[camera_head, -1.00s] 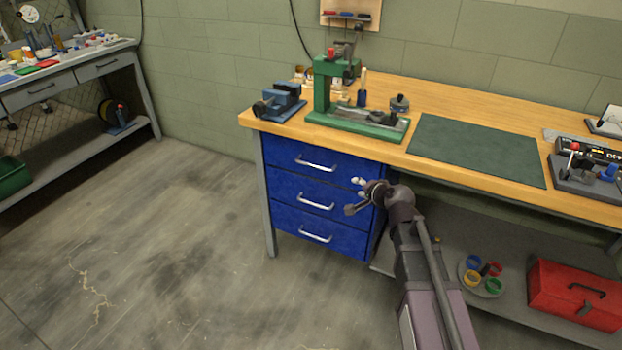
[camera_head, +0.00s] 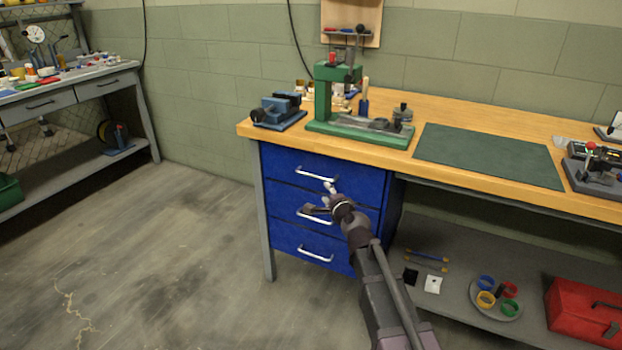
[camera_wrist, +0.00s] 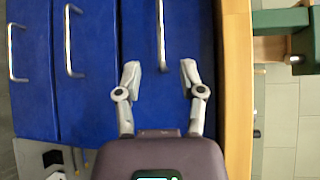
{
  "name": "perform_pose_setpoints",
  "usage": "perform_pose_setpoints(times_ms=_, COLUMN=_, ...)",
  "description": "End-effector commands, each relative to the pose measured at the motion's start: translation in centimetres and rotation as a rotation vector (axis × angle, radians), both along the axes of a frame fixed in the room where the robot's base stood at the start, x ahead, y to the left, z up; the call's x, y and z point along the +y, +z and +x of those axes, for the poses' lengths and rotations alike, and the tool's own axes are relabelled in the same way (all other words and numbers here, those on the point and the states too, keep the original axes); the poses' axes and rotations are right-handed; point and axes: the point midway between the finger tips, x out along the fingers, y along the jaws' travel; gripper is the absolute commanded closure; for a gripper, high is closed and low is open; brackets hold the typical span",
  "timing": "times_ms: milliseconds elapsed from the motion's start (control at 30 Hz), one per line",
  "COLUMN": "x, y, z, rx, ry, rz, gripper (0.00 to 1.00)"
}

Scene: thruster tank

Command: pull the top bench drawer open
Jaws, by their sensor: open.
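The blue bench drawer unit has three drawers, each with a silver bar handle. The top drawer (camera_head: 290,160) is shut, and its handle (camera_head: 316,174) shows in the head view. In the wrist view, turned on its side, the top drawer (camera_wrist: 185,20) is the rightmost, with its handle (camera_wrist: 162,35) beyond and between my fingertips. My gripper (camera_head: 319,198) is open and empty, in front of the drawer fronts and just below the top handle in the head view. It also shows in the wrist view (camera_wrist: 160,72). The handle appears apart from both fingers.
The wooden benchtop (camera_head: 470,125) overhangs the drawers. On it are a blue vise (camera_head: 279,111), a green press (camera_head: 340,105) and a green mat (camera_head: 488,155). A lower shelf at right holds a tray of coloured rings and a red toolbox (camera_head: 585,315). The floor at left is clear.

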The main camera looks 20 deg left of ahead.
Motion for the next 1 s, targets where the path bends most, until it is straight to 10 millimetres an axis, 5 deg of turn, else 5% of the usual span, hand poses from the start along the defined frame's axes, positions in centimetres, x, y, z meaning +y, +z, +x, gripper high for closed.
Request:
perform_pose_setpoints(times_ms=467, x=1.2, y=-0.3, z=1.6, rx=-0.001, ry=0.000, rz=-0.002, gripper=0.49)
perform_pose_setpoints(times_ms=1000, x=6.3, y=-1.5, z=7.5, rx=-0.001, ry=0.000, rz=-0.002, gripper=0.49)
